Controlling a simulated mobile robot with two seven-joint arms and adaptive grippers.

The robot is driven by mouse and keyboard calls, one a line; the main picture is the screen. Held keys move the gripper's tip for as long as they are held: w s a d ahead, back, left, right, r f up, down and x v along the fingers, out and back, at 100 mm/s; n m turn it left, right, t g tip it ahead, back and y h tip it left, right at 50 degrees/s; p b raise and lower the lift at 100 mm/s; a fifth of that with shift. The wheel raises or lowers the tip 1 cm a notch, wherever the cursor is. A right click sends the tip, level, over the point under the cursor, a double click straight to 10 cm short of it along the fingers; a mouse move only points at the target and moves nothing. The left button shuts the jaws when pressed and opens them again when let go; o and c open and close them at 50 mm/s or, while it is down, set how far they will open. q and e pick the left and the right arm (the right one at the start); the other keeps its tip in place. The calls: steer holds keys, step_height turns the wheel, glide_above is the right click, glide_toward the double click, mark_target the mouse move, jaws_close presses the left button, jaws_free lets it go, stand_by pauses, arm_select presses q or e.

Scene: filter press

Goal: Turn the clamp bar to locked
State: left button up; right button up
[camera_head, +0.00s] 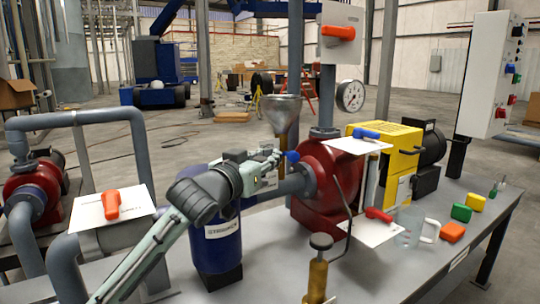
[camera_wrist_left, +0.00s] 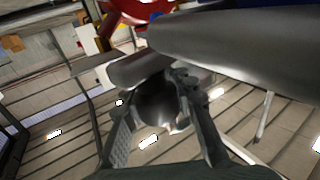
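My left gripper (camera_head: 274,158) is above the blue cylinder, beside the red pump housing. It also shows in the wrist view (camera_wrist_left: 155,100), with its two fingers spread apart. A rounded dark metal shape (camera_wrist_left: 160,104) appears between the fingers there; I cannot tell whether it is touched or lies beyond them. A blue knob (camera_head: 293,156) is just right of the fingertips in the head view. I cannot tell for sure which part is the clamp bar, or how it is turned. My right gripper is not in view.
The red pump housing (camera_head: 323,180), the metal funnel (camera_head: 281,112) and the blue cylinder (camera_head: 217,245) crowd the gripper. A brass post with a dark knob (camera_head: 318,270) stands in front. A glass jug (camera_head: 409,228) and coloured blocks (camera_head: 453,232) are on the bench at right.

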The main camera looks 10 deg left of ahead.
arm_select(q)
steer(key=o, duration=0.5)
steer(key=v, duration=1.2)
steer(key=shift+c, duration=0.7)
